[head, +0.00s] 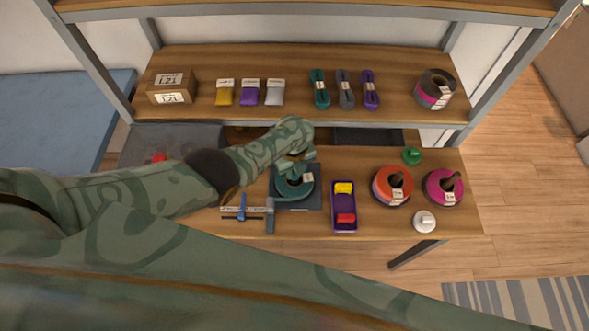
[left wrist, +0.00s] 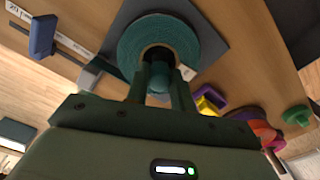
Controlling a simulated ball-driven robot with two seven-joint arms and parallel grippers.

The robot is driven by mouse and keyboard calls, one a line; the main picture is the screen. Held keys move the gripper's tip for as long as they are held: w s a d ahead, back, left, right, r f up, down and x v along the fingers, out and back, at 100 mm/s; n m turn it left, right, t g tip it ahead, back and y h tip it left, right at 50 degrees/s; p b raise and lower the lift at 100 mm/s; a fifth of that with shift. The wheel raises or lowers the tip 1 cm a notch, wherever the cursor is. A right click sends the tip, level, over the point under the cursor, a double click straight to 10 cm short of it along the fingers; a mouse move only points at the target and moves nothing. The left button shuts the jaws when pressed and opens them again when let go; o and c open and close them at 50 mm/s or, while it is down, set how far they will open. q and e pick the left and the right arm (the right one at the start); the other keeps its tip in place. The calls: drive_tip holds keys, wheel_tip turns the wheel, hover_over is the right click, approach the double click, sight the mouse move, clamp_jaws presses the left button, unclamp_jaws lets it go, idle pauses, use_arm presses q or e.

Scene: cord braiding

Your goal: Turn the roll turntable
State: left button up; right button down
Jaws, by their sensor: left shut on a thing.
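A teal roll of cord (head: 294,189) lies flat on a dark square base (head: 313,203), the roll turntable, near the middle of the lower shelf. A white label is on the roll's right side. The roll also shows in the left wrist view (left wrist: 190,38), with a dark centre hole and a small teal knob (left wrist: 160,72) there. My left gripper (head: 293,166) points down over the roll's centre. In the left wrist view my left gripper (left wrist: 160,88) is shut on the knob, one finger on each side. My right gripper is not in view.
A ruler with a blue slider (head: 241,207) lies left of the turntable; a purple tray (head: 343,222) with yellow and red pieces lies right. Orange (head: 386,192) and magenta (head: 436,195) rolls stand farther right. The upper shelf (head: 300,65) overhangs behind.

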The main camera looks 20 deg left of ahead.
use_arm(q)
drive_tip(key=o, duration=1)
drive_tip(key=shift+d, duration=0.1)
wheel_tip(320, 180, up, 16)
drive_tip(key=p, duration=1)
drive_tip(key=shift+r, duration=0.1)
